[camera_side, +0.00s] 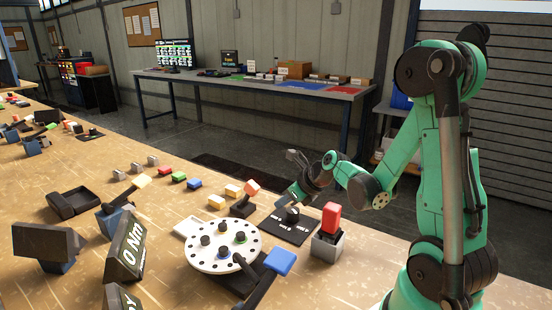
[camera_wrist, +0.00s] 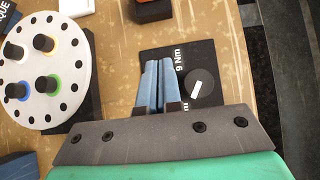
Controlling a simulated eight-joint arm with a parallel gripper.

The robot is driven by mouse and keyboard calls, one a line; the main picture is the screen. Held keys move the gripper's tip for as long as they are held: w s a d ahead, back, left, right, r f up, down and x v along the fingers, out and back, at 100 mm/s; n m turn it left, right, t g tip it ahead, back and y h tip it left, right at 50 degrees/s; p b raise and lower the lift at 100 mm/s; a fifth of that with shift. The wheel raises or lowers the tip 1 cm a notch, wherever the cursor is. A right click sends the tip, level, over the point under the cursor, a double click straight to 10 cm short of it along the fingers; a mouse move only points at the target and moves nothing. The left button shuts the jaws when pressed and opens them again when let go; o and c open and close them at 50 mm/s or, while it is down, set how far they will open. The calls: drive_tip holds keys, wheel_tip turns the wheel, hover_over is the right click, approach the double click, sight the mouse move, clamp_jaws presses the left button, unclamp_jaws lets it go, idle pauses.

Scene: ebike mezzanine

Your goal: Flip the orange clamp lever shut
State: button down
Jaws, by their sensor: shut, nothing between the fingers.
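The orange clamp lever (camera_side: 252,187) stands raised and tilted on a small dark base near the middle of the bench in the side view. In the wrist view only a dark block with a reddish edge shows at the top edge; I cannot tell if it is this clamp. My gripper (camera_side: 284,201) is right of the lever and apart from it, low over a black dial plate (camera_side: 290,230). In the wrist view my gripper's blue fingers (camera_wrist: 158,66) are together and empty, over the left part of that plate.
A white round plate with holes and pegs (camera_side: 222,262) lies left of my gripper. A blue-tipped lever (camera_side: 280,262) stands in front. A red block on a grey base (camera_side: 331,218) is close on the right. Small coloured blocks (camera_side: 194,183) lie behind. The bench edge is near the plate.

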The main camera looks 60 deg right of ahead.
sight(253, 183)
drive_tip(key=w, duration=0.3)
drive_tip(key=shift+w, duration=0.3)
drive_tip(key=shift+w+r, duration=0.35)
drive_tip(key=shift+w, duration=0.15)
drive_tip(key=shift+w+r, duration=1.15)
drive_tip(key=shift+w, duration=0.35)
drive_tip(key=shift+w+r, duration=0.25)
drive_tip(key=shift+w, duration=0.55)
drive_tip(key=shift+w+r, duration=0.25)
drive_tip(key=shift+w, duration=0.55)
drive_tip(key=shift+r, duration=0.15)
drive_tip(key=shift+r, duration=0.65)
drive_tip(key=shift+s, duration=0.1)
